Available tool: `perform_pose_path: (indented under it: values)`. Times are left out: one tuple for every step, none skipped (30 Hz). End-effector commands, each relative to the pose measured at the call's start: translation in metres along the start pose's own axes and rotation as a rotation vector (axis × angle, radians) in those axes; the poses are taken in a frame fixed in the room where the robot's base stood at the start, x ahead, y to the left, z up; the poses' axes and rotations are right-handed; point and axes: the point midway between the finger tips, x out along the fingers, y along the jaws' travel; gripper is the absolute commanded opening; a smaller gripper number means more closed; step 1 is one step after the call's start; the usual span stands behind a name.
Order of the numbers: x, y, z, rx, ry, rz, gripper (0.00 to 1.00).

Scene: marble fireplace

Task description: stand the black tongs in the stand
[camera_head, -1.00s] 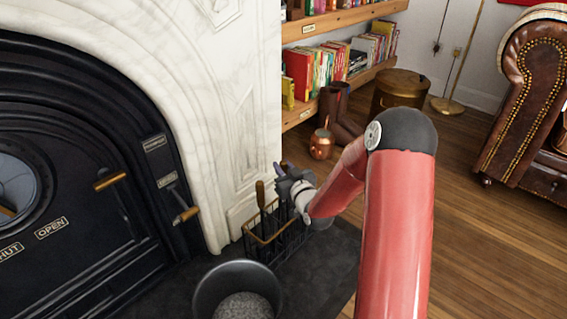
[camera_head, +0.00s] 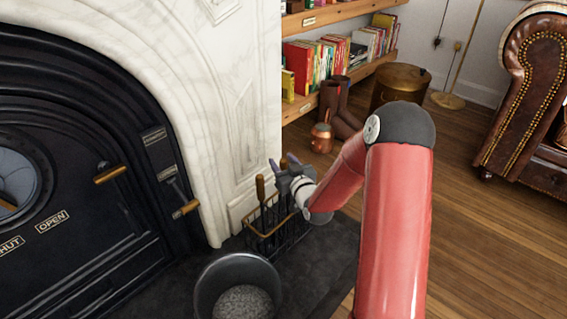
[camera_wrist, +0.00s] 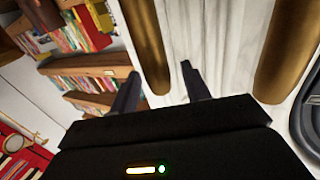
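The stand (camera_head: 268,236) is a black wire basket with a brass-coloured rim, on the dark hearth beside the white marble. A tool with a brown handle (camera_head: 260,188) and dark shaft stands upright in it. A second brown handle tip (camera_head: 283,163) shows by my gripper (camera_head: 284,165), which is above the stand. In the wrist view, my gripper (camera_wrist: 160,85) has its fingers apart. A brown handle (camera_wrist: 147,45) shows just past the left finger, and another (camera_wrist: 288,50) is farther right. Nothing is clearly clamped. I cannot tell which tool is the black tongs.
A dark bucket (camera_head: 207,290) of grey material stands on the hearth in front of the stand. The black stove door (camera_head: 75,215) with brown-handled levers is at left. A copper mug (camera_head: 322,138) and brown boots (camera_head: 350,122) stand behind my arm. Wooden floor is open at right.

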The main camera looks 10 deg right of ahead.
Motion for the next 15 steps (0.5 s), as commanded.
perform_pose_path:
  values:
    - [0.0,0.0,0.0,0.0,-0.001,0.0,0.47]
    - [0.0,0.0,0.0,0.0,-0.001,0.0,0.47]
    - [0.0,0.0,0.001,0.0,-0.001,0.0,0.47]
    - [-0.001,0.0,0.002,0.001,-0.005,0.0,0.47]
    - [-0.001,0.0,0.002,0.001,-0.005,0.0,0.47]
    - [-0.002,0.0,0.002,0.001,-0.005,0.0,0.47]
    - [-0.004,0.0,0.002,0.001,-0.005,0.0,0.47]
    - [-0.007,0.0,0.002,0.001,-0.006,0.0,0.47]
    - [-0.011,0.0,0.002,0.001,-0.006,0.001,0.47]
    - [-0.015,0.001,0.001,0.001,-0.005,0.001,0.47]
    - [-0.021,0.001,0.001,0.001,-0.005,0.001,0.47]
    - [-0.028,0.001,0.001,0.001,-0.005,0.002,0.47]
    - [-0.033,0.001,0.001,0.001,-0.005,0.002,0.47]
    - [-0.038,0.001,0.001,0.001,-0.005,0.002,0.47]
    - [-0.045,0.0,0.001,0.001,-0.005,0.001,0.47]
